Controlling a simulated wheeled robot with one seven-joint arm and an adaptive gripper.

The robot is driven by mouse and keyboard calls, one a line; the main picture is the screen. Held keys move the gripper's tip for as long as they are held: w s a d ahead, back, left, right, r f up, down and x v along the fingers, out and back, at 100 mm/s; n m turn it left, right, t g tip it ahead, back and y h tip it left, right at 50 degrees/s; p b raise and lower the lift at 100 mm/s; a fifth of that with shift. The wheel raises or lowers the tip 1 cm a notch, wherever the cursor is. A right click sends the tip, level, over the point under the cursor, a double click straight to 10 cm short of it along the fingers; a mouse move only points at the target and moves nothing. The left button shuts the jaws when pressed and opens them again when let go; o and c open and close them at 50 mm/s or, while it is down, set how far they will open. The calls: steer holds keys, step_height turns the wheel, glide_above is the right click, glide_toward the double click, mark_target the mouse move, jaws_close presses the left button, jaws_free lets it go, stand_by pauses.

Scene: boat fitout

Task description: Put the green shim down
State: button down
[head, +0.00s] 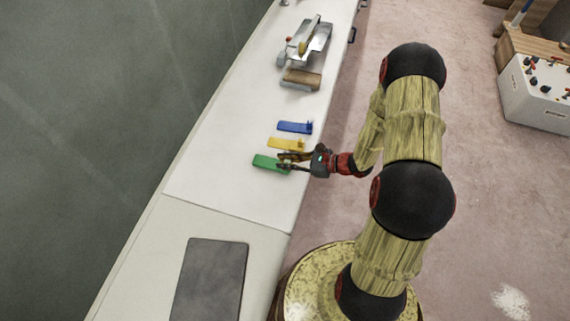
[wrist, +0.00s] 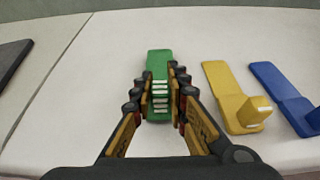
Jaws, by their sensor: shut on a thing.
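The green shim (head: 266,162) is at the left end of my gripper (head: 281,161) in the head view, over the white counter. In the wrist view the green shim (wrist: 159,66) points away from me, with its near part between the two fingers of my gripper (wrist: 160,92). The fingers are shut on it from both sides. I cannot tell whether its underside touches the counter. The yellow shim (wrist: 235,95) lies just to its right in the wrist view, apart from it, and the blue shim (wrist: 285,95) lies beyond the yellow one.
The white counter (head: 225,190) has clear room below and left of the shims in the head view. A dark grey plate (head: 211,282) lies on the nearer section. A wooden block (head: 301,79) and a metal tool (head: 312,42) sit farther up the counter.

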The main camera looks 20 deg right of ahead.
steer(key=shift+f, duration=0.25)
steer(key=shift+f, duration=0.15)
steer(key=c, duration=1.9)
jaws_free()
steer(key=shift+o, duration=0.8)
